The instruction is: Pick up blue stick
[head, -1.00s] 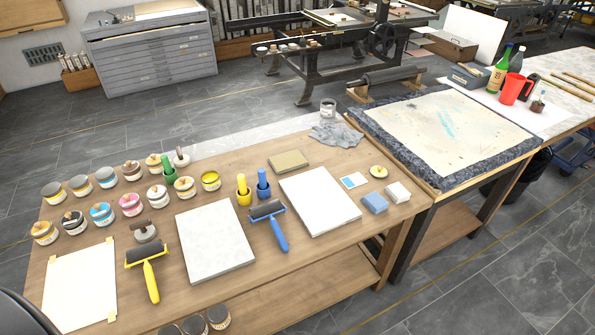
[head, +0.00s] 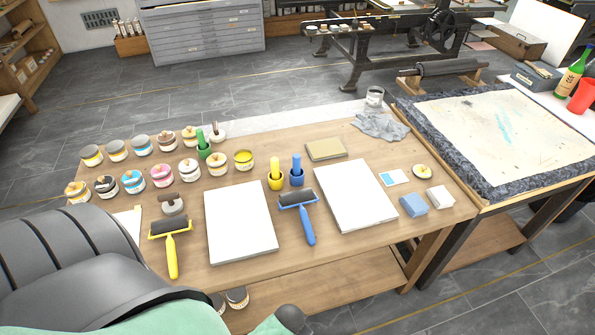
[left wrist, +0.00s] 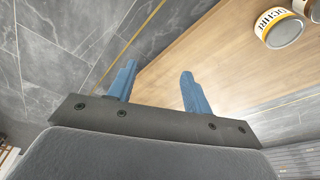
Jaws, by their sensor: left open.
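The blue stick (head: 297,164) stands upright in a small blue cup (head: 297,179) near the middle of the wooden table. A yellow stick (head: 275,167) stands in a yellow cup just left of it, and a blue-handled roller (head: 304,214) lies in front. My left gripper (left wrist: 157,78) shows in the left wrist view with its two blue fingers apart and nothing between them. It is above the table's edge, away from the blue stick, which is not in that view. The left gripper is hidden in the head view, and my right gripper is not in view.
Several ink jars, a green stick (head: 203,142) and a yellow roller (head: 172,245) are on the table's left part. Two white slabs (head: 240,222) lie at the front and right. An ochre-labelled jar (left wrist: 280,27) is at the upper right of the left wrist view.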

